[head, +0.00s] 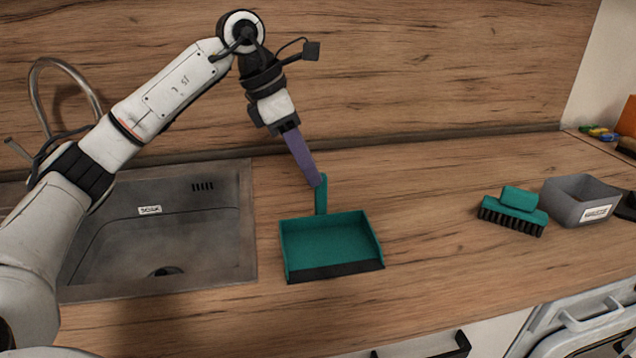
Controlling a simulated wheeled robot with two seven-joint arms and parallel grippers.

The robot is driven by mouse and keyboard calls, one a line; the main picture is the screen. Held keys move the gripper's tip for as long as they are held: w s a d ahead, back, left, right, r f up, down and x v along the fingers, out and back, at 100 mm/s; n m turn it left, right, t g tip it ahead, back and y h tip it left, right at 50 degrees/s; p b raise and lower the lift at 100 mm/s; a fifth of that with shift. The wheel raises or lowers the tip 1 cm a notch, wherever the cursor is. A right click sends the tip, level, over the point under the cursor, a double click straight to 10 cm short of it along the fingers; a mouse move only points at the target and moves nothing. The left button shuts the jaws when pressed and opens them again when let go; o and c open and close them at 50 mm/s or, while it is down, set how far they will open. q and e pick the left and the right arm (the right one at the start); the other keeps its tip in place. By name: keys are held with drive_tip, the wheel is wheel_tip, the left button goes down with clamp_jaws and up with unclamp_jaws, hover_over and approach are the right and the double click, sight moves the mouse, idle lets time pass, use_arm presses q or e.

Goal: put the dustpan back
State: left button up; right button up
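The teal dustpan (334,240) lies on the wooden worktop just right of the sink. Its dark front lip faces the near edge, and its handle (321,199) points to the back. My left gripper (318,184) reaches down from above, its purple fingers tilted. The fingertips overlap the end of the handle in the picture. The fingers show side-on as one bar, so I cannot see whether they are closed around the handle. My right gripper is not in view.
A steel sink (243,230) with a curved tap (68,62) is on the left. A teal brush (514,209) and a grey labelled bin (570,212) stand at the right. Small coloured items (600,132) lie in the far right corner. The worktop (430,210) between dustpan and brush is clear.

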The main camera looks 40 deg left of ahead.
use_arm(q)
drive_tip(key=shift+v, duration=2.2)
